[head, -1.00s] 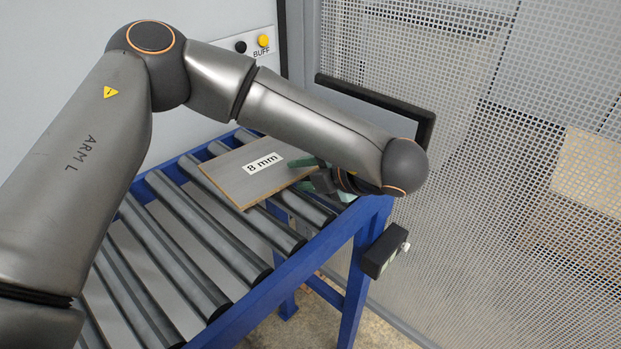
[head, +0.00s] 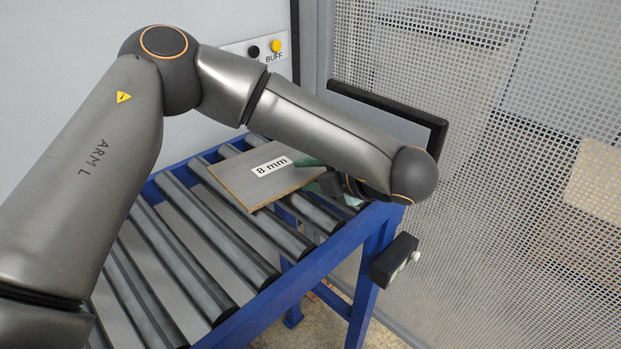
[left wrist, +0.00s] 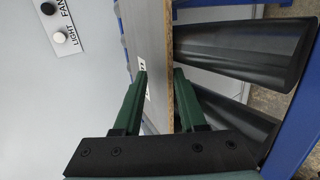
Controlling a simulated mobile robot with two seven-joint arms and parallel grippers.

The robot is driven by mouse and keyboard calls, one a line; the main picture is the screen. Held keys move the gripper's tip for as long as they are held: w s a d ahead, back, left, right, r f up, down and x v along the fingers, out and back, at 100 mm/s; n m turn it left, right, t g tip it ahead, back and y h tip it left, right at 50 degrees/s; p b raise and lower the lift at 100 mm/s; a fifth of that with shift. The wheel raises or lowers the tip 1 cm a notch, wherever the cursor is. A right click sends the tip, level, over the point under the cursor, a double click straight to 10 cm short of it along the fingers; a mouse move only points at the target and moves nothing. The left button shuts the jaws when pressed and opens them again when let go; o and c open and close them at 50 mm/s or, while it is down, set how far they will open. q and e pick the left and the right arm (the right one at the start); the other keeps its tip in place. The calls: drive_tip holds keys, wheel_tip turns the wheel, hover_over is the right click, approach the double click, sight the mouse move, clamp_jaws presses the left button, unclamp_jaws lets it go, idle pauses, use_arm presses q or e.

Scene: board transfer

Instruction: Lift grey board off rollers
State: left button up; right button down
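The grey board (head: 240,180) has a white "8 mm" label and a brown edge. In the head view it is at the far end of the rollers (head: 225,235), its front edge over them. Whether it still touches them is hard to tell. My left gripper (head: 325,175) is at its right side, partly hidden behind my forearm. My right gripper is not in view.
A blue frame (head: 300,275) carries the rollers, with a small black box (head: 394,261) on its near right side. A mesh fence (head: 500,200) stands to the right. The near rollers are bare.

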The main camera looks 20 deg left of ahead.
use_arm(q)
drive_tip(key=shift+r, duration=0.35)
drive_tip(key=shift+a+r+y, duration=0.1)
drive_tip(key=shift+r+y, duration=0.05)
drive_tip(key=shift+y, duration=0.25)
drive_tip(key=shift+w+r+b, duration=0.1)
drive_tip(key=shift+r+b, duration=0.2)
drive_tip(key=shift+a+r+t+y, duration=0.15)
drive_tip(key=shift+r+t+y, duration=0.15)
drive_tip(key=shift+y, duration=0.1)
drive_tip(key=shift+r, duration=0.1)
drive_tip(key=shift+w+a+r+t+y, duration=0.15)
drive_tip(key=shift+r+t+y, duration=0.15)
drive_tip(key=shift+r+y, duration=0.3)
drive_tip(key=shift+c, duration=1.2)
